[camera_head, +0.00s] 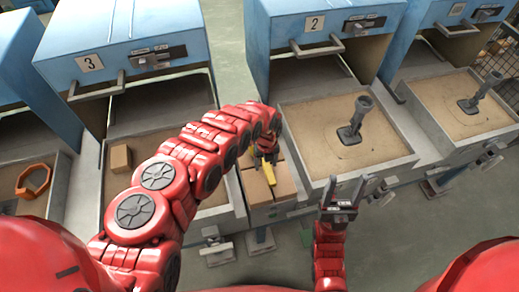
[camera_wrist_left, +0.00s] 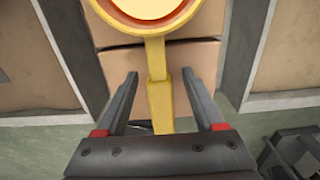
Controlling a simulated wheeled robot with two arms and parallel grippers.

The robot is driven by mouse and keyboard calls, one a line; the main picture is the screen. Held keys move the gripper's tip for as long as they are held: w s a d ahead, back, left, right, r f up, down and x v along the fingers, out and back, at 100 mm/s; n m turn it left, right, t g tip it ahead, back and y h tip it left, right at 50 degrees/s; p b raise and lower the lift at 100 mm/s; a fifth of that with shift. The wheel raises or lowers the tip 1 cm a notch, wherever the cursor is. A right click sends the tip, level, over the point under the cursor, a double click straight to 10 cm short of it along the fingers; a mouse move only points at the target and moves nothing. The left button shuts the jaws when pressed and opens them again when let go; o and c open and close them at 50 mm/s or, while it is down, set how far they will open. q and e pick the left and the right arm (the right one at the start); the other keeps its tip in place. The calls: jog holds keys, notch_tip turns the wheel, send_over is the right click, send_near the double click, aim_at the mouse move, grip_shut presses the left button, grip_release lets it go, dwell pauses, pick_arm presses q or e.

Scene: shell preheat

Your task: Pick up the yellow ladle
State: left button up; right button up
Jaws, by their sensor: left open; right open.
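The yellow ladle (camera_head: 265,185) lies over tan boxes in the gap between bays 3 and 2 in the head view. In the left wrist view its round bowl (camera_wrist_left: 150,22) is at the top edge, partly cut off, and its handle (camera_wrist_left: 160,100) runs down between my fingers. My left gripper (camera_head: 267,160) is open at the ladle, with one finger on each side of the handle and visible gaps to both. In the head view my arm hides part of the ladle. My right gripper (camera_head: 343,191) is open and empty, away from the ladle.
Blue cabinets with sand trays line the floor. Grey tools stand in the tray of bay 2 (camera_head: 292,115) and the tray farther right. A small tan block (camera_head: 121,158) and an orange ring (camera_head: 34,181) sit in the left trays. Tray walls flank the boxes (camera_head: 284,180) closely.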

pick_arm(q)
jog(key=shift+f, duration=0.15)
grip_shut()
dwell(0.6)
